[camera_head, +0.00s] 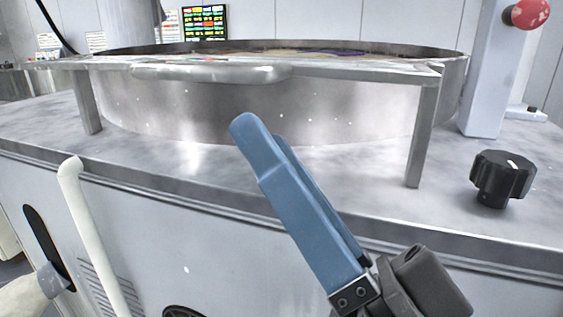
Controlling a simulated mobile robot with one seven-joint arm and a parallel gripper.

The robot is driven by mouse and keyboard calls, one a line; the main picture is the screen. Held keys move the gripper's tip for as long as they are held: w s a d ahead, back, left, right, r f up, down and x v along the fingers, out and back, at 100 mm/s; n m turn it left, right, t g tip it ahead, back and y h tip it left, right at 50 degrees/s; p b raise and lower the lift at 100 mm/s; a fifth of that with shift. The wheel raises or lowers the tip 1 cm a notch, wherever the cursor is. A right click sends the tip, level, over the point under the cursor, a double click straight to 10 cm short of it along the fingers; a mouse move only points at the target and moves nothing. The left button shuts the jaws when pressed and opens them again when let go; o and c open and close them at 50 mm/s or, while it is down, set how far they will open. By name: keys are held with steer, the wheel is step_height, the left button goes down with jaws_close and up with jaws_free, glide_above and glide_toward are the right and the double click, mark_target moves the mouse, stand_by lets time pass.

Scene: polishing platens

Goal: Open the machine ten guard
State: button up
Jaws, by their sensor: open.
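A round grey metal basin (330,109) stands on the machine's grey top (250,182). In front of it is a metal frame (424,130) on legs, with a flat bar along its top and a rounded, handle-like piece (225,74) on the front edge; this may be the guard, but no number shows. My gripper (263,132), with blue fingers, is open and empty in front of the basin wall. Its fingertips appear below the rounded piece, apart from it in the picture; the depth between them is hard to judge.
A black knob (502,177) sits on the machine top at right. A grey column (492,75) with a red button (529,13) rises behind it. A pale curved pipe (92,235) stands at the lower left. A colourful screen (205,22) is behind the basin.

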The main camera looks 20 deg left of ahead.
steer(key=shift+w, duration=0.1)
steer(key=shift+c, duration=1.2)
steer(key=shift+w+m+p, duration=0.35)
steer(key=shift+m+p, duration=0.05)
steer(key=shift+p, duration=0.2)
steer(key=shift+c, duration=1.2)
steer(key=w+m+p, duration=0.1)
steer(key=m+p, duration=0.1)
steer(key=w+f+m+g+p, duration=0.1)
steer(key=w+m+p, duration=0.1)
steer(key=p, duration=0.1)
steer(key=w+f+m+g+p, duration=0.1)
steer(key=m+p, duration=0.1)
steer(key=m, duration=0.1)
steer(key=shift+w+a+h, duration=0.25)
steer(key=shift+w+h, duration=0.05)
steer(key=shift+w, duration=0.1)
jaws_close()
steer(key=m+g+y+p, duration=0.4)
steer(key=m+p, duration=1.6)
steer(key=p, duration=0.1)
glide_toward(167, 64)
steer(key=a, duration=0.3)
steer(key=shift+w+d+r+p, duration=0.15)
steer(key=shift+w+r+p, duration=0.15)
steer(key=shift+r, duration=0.3)
steer(key=shift+w+d+r+p, duration=0.15)
steer(key=shift+w+r+p, duration=0.1)
steer(key=shift+r, duration=0.35)
